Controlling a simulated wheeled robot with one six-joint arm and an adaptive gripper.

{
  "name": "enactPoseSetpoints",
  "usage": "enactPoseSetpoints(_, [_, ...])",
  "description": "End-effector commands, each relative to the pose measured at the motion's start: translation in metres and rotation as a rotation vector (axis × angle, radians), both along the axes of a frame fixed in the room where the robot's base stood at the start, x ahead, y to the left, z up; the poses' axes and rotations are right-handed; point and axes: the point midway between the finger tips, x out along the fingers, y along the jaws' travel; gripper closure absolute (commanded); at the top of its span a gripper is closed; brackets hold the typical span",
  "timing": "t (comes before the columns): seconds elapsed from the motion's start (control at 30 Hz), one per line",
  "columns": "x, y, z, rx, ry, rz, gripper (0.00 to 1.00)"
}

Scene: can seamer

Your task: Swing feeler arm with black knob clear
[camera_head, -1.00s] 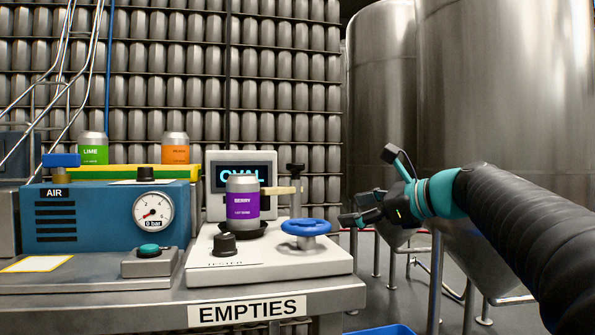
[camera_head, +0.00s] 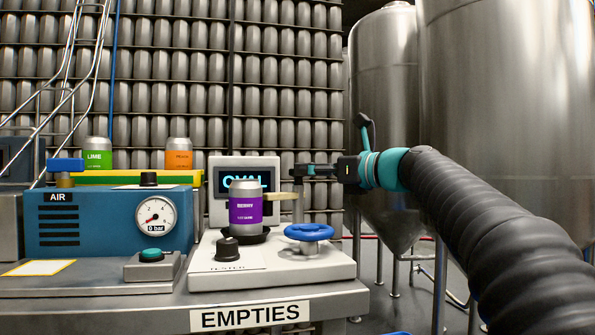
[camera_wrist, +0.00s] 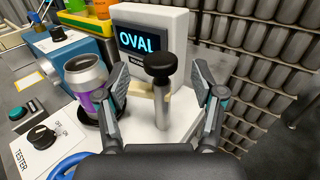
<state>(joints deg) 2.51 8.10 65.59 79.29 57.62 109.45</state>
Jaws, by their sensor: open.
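The feeler arm (camera_head: 278,196) is a tan bar reaching left from a metal post toward the purple BERRY can (camera_head: 245,210). In the wrist view the tan arm (camera_wrist: 143,89) extends from the post to the can (camera_wrist: 87,75); the left finger partly covers it. The black knob (camera_wrist: 160,67) tops the post and sits between my open fingers, with a gap on each side. My gripper (camera_head: 302,170) is level with the post top in the head view and hides the knob there. My gripper (camera_wrist: 161,78) holds nothing.
The OVAL display (camera_wrist: 143,40) stands close behind the knob. A blue handwheel (camera_head: 309,232) and a small black tester knob (camera_head: 227,248) are on the white tester base (camera_head: 300,268). The AIR box (camera_head: 105,222) stands left.

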Motion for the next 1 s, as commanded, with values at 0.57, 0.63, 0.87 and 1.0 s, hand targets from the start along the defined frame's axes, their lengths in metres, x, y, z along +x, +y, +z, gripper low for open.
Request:
enactPoseSetpoints(0.57, [0.027, 0.036, 0.0, 0.0, 0.0, -0.001, 0.32])
enactPoseSetpoints(0.63, [0.027, 0.036, 0.0, 0.0, 0.0, -0.001, 0.32])
enactPoseSetpoints(0.87, [0.027, 0.036, 0.0, 0.0, 0.0, -0.001, 0.75])
enactPoseSetpoints(1.0, [0.026, 0.036, 0.0, 0.0, 0.0, 0.0, 1.0])
